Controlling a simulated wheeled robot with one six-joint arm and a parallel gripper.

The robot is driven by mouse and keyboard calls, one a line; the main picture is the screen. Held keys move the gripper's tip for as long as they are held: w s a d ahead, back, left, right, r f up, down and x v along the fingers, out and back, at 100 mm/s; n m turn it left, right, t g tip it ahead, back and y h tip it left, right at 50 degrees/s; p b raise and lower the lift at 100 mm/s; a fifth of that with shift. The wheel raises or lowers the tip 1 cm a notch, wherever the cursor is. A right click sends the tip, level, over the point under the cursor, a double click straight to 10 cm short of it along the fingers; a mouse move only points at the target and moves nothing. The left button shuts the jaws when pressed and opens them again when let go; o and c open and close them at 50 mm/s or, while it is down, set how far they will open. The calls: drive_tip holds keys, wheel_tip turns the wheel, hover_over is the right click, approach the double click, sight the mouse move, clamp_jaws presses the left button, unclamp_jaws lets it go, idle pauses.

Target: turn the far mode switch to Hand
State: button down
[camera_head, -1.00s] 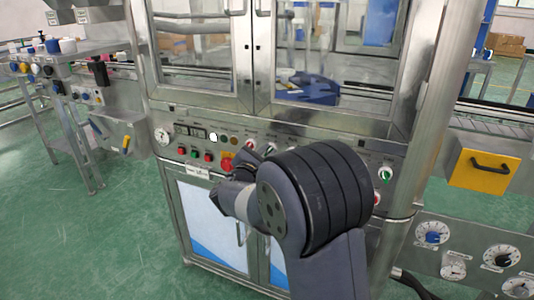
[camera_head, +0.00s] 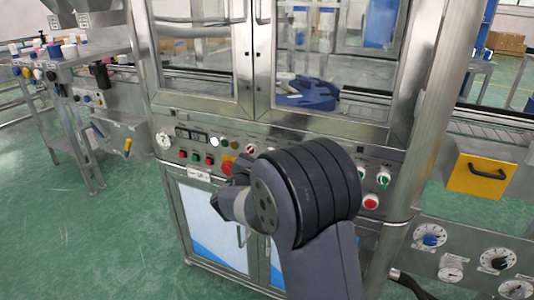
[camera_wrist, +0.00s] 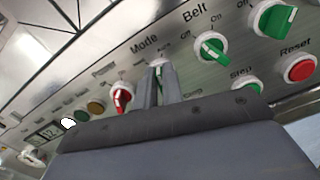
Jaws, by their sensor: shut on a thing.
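The mode switch (camera_wrist: 157,63) is under the "Mode" label on the steel control panel in the wrist view. Only its pale collar and a sliver of green show between my fingers. My gripper (camera_wrist: 160,80) is shut on its knob, one finger on each side. The knob's pointer and most of its position marks are covered, so its setting cannot be read. In the head view my arm hides this switch, and my gripper (camera_head: 232,170) is largely hidden in front of the panel.
A red switch (camera_wrist: 122,97) sits close to the left of my fingers. The green Belt switch (camera_wrist: 211,48), another green switch (camera_wrist: 272,18) and a red Reset button (camera_wrist: 299,68) are to the right.

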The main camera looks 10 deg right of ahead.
drive_tip(key=shift+w+a+n+p, duration=0.1)
drive_tip(key=shift+a+n+p, duration=0.05)
drive_tip(key=shift+n+p, duration=1.8)
drive_tip(key=shift+w+a+n+p, duration=0.1)
drive_tip(key=shift+n+p, duration=1.45)
drive_tip(key=shift+n, duration=0.8)
drive_tip(key=shift+f, duration=0.1)
drive_tip(key=c, duration=1.5)
unclamp_jaws()
drive_tip(key=shift+c, duration=0.2)
drive_tip(key=v, duration=1.1)
drive_tip(key=shift+w+d, duration=0.1)
